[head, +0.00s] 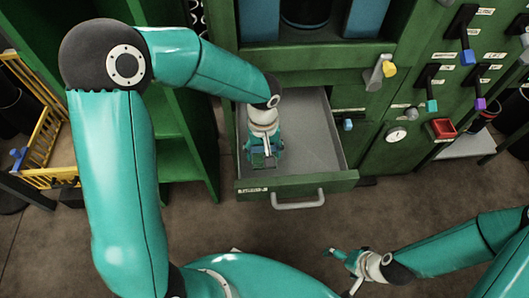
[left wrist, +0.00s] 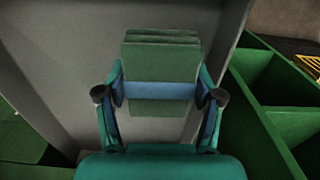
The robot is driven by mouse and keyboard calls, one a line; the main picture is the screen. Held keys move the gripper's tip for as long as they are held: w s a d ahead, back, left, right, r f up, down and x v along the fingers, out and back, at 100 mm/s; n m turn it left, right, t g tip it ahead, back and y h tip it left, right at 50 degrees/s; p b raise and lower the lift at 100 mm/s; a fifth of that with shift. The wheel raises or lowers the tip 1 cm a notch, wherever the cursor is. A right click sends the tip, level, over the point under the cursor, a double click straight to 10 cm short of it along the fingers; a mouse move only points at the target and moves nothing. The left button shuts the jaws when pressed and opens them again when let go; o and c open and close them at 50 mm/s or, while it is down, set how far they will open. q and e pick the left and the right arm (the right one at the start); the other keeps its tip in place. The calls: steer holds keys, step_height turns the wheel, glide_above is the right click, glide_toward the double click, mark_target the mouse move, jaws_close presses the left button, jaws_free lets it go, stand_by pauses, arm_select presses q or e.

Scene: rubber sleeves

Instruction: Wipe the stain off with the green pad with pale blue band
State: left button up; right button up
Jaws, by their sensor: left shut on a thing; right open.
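The green pad with a pale blue band (left wrist: 160,62) is held between the two fingers of my left gripper (left wrist: 160,100) in the left wrist view. In the head view my left gripper (head: 264,158) reaches down into an open drawer (head: 310,130), near its left side and front. The pad is mostly hidden there by the gripper. Whether the pad touches the drawer floor I cannot tell. I can make out no stain in either view; the gripper and arm cover part of the drawer floor. My right gripper (head: 343,270) is open and empty, low over the brown floor.
The drawer sticks out of a green cabinet (head: 300,76) and has a grey handle (head: 298,201) in front. Green shelving (head: 180,120) stands to the left. The cabinet front at right carries knobs, levers, a gauge (head: 396,134) and a red tray (head: 443,128). A yellow rack (head: 45,135) is far left.

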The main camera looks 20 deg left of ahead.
arm_select(q)
steer(key=shift+r+p, duration=1.2)
steer(key=shift+r, duration=0.95)
steer(key=shift+w+d, duration=0.1)
